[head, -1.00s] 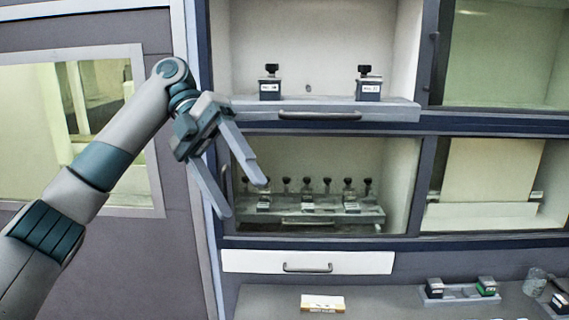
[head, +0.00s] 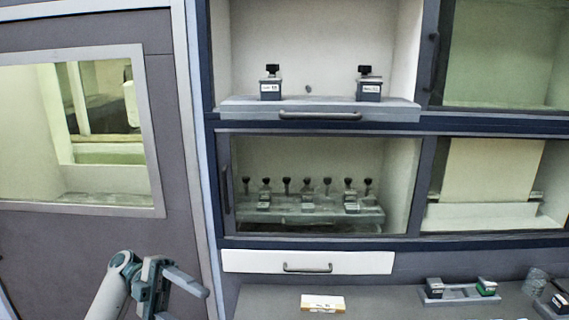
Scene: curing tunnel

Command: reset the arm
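My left gripper (head: 188,304) is low in the head view, left of centre, in front of the grey wall panel below the window. Its upper finger points right and slightly down. The lower finger is partly cut off by the bottom edge. The fingers are apart, and I see nothing between them. Most of the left arm is out of the picture. My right gripper is not in view.
An upper shelf tray (head: 393,110) holds two small dark-knobbed blocks. Several similar pieces stand in the lower bay behind glass. A white drawer (head: 350,262) is shut. The counter (head: 385,303) bears a label block (head: 323,303), a small rack (head: 458,296) and a glass beaker (head: 536,282).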

